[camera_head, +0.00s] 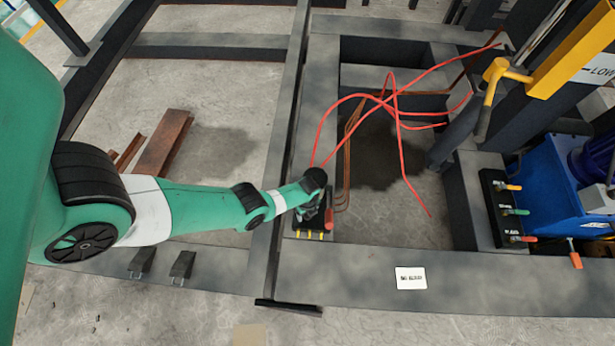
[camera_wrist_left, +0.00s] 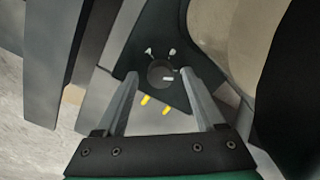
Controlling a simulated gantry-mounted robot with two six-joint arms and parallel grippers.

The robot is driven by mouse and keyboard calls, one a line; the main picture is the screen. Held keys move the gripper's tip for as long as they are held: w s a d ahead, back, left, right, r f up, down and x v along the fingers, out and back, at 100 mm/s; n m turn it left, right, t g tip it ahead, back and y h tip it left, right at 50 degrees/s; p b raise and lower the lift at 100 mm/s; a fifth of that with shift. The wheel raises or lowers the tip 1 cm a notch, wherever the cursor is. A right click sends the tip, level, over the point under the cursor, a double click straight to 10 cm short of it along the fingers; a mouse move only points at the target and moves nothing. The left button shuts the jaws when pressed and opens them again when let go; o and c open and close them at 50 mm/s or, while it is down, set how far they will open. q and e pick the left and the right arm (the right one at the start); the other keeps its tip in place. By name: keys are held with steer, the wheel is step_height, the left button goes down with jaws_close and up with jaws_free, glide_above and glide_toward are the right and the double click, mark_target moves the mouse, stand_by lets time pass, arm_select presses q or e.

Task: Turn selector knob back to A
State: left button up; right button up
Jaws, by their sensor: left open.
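The selector knob (camera_wrist_left: 160,74) is a round dark knob with a white mark pointing right in the left wrist view. It sits on a dark panel (camera_wrist_left: 135,55), with two small white marks on one side and two yellow marks on the other. My left gripper (camera_wrist_left: 160,76) is open, with one finger on each side of the knob; I cannot tell whether they touch it. In the head view my left gripper (camera_head: 312,208) is over the panel (camera_head: 300,232) and hides the knob. My right gripper is not in view.
A red part (camera_head: 328,219) stands beside my gripper. Red hoses (camera_head: 398,120) loop over the frame behind it. A valve block (camera_head: 500,205) with coloured levers, a yellow post (camera_head: 570,60) and a blue unit (camera_head: 555,180) are at the right. A white label (camera_head: 410,278) lies on the front beam.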

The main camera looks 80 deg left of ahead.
arm_select(q)
steer(key=shift+f, duration=0.2)
jaws_close()
steer(key=shift+n, duration=0.3)
steer(key=n, duration=0.5)
steer(key=shift+n, duration=0.3)
steer(key=n, duration=1.1)
steer(key=shift+n, duration=0.4)
steer(key=n, duration=0.6)
